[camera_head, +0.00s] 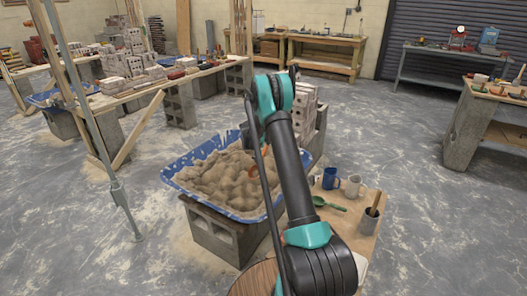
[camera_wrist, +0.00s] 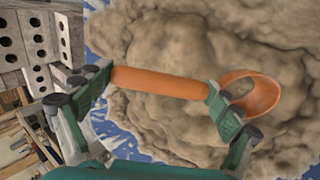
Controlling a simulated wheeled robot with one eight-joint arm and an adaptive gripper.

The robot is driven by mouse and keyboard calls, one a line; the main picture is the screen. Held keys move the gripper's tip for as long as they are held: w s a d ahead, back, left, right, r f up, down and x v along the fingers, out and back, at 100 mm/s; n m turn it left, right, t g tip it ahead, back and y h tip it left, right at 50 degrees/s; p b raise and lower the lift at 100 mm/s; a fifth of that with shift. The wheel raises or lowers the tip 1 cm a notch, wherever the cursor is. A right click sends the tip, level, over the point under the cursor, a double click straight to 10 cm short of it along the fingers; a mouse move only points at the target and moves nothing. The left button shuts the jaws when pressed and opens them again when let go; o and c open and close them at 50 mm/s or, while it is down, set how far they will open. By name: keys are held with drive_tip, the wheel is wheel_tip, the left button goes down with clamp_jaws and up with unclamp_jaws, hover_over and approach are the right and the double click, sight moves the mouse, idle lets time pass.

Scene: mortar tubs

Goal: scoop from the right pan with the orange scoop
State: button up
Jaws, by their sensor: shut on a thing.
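The orange scoop (camera_wrist: 160,83) lies across the wrist view, its handle running between the two fingers of my gripper (camera_wrist: 163,92). My gripper is shut on the handle. The scoop's round bowl (camera_wrist: 262,97) is just past the right finger, over the lumpy tan mortar; I cannot tell whether it touches the mortar or holds any. In the head view a bit of orange (camera_head: 252,172) shows beside my arm, above the right pan, a blue tub (camera_head: 178,181) heaped with mortar (camera_head: 222,178). My arm hides the gripper there.
The tub sits on a concrete block (camera_head: 213,236). Stacked bricks (camera_head: 304,105) stand behind it. A small table at right holds a blue mug (camera_head: 329,178), a pale mug (camera_head: 353,186) and a green scoop (camera_head: 328,204). Another blue tub (camera_head: 45,99) is far left. A metal post stands left.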

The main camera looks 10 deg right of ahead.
sight(255, 172)
drive_tip(key=shift+s+a+f, duration=0.65)
drive_tip(key=shift+s+f, duration=0.05)
drive_tip(key=shift+f, duration=6.8)
drive_tip(key=shift+s+a+g+y, duration=0.6)
drive_tip(key=shift+s+a, duration=1.9)
drive_tip(key=shift+w+d+r+g+y, duration=0.1)
drive_tip(key=shift+r+g+y, duration=0.55)
drive_tip(key=shift+r, duration=1.15)
drive_tip(key=shift+w+d+r+g+y, duration=0.1)
drive_tip(key=shift+r+g+y, duration=0.6)
drive_tip(key=shift+r, duration=1.05)
drive_tip(key=shift+r+g+y, duration=0.65)
drive_tip(key=shift+r, duration=1.15)
